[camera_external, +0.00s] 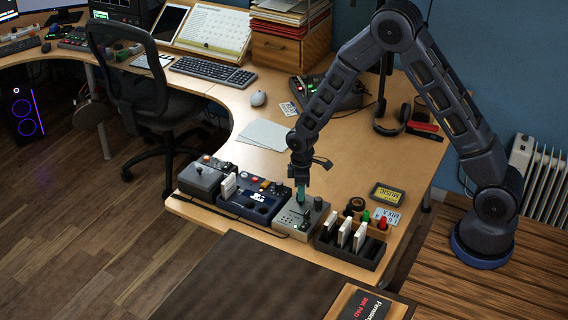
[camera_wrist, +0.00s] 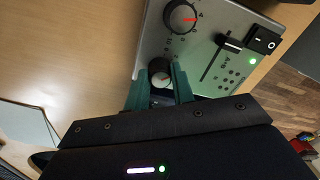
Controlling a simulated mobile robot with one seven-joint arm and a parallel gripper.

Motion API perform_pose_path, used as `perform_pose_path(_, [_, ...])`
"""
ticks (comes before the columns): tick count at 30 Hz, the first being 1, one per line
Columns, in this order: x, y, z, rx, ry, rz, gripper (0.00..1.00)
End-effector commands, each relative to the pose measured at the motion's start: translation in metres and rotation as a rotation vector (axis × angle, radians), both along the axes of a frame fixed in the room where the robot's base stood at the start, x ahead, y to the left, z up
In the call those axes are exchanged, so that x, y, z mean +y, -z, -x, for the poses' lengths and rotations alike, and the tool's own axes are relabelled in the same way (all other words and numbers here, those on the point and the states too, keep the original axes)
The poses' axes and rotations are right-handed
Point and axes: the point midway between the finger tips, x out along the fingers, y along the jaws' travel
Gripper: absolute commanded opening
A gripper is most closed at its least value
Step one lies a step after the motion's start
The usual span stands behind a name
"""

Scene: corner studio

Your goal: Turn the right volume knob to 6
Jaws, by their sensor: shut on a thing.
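The grey control box (camera_external: 290,236) stands near the desk's front edge and also shows in the wrist view (camera_wrist: 150,28). It has two dark round knobs. My gripper (camera_external: 301,196) points down at the left one in the external view. In the wrist view, the teal fingers of my gripper (camera_wrist: 160,82) are shut on this knob (camera_wrist: 160,70), one on each side. Its pointer and most of its scale are hidden. The other knob (camera_wrist: 180,18), to the right in the external view (camera_external: 318,203), is free. It has a red pointer and a printed number ring, too small to read surely.
A slider (camera_wrist: 228,42), a black rocker switch (camera_wrist: 264,40) and a lit green lamp (camera_wrist: 252,60) sit on the same box. A blue box (camera_external: 250,200) stands left of it, a black slotted rack (camera_external: 350,252) right. Bare desk (camera_external: 225,125) lies behind.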

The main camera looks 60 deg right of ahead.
Motion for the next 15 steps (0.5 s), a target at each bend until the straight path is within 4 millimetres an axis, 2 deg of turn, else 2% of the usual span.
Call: perform_pose_path(15, [0.0014,-0.0006,-0.0005,-0.002,0.488,-0.001,0.02])
